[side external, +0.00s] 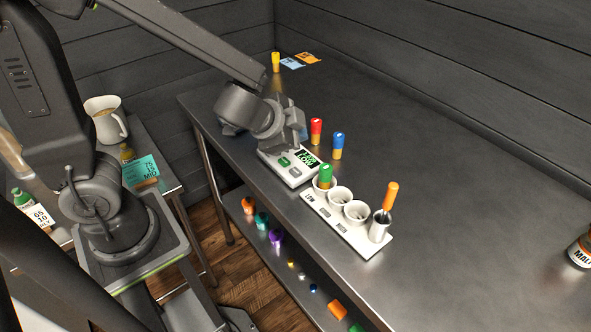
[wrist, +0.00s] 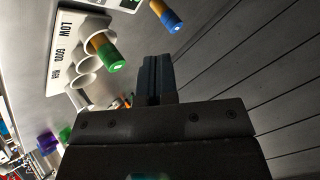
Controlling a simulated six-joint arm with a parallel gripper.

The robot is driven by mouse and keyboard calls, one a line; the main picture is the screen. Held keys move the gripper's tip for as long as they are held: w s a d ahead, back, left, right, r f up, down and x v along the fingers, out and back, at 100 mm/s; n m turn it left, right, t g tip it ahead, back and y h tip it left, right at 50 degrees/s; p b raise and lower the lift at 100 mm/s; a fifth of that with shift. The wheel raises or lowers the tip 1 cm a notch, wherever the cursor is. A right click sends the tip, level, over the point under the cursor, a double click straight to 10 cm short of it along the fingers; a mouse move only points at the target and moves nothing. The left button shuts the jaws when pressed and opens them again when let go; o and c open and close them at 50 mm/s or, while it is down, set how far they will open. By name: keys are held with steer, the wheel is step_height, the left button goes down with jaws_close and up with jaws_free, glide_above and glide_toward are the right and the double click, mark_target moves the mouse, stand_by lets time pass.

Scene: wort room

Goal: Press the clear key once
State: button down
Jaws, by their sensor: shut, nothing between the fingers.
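A white meter (side external: 273,168) lies on the steel bench in the side external view. Its dark screen (side external: 307,159) shows green text ending in "LOW". A green key (side external: 284,162) and a grey key (side external: 296,172) sit on its face; their labels are too small to read, so I cannot tell which is clear. My gripper (side external: 302,133) is just above and behind the meter, partly hidden by my wrist. In the wrist view my gripper's fingers (wrist: 154,62) are together and empty. Only a white edge shows at the top there; the keys are out of sight.
A white rack (side external: 345,228) marked LOW and HIGH stands right of the meter, with cups, a green-capped vial (side external: 325,174) and an orange-handled tool (side external: 390,195). Red (side external: 316,130) and blue (side external: 337,144) capped vials stand close behind the meter. The bench's right side is mostly clear.

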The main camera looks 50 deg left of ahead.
mark_target(296, 173)
steer(key=shift+f, duration=3.3)
steer(key=shift+f, duration=0.1)
steer(key=shift+f, duration=0.35)
steer(key=shift+f, duration=0.4)
stand_by(0.3)
steer(key=shift+r, duration=0.85)
steer(key=shift+r, duration=2.5)
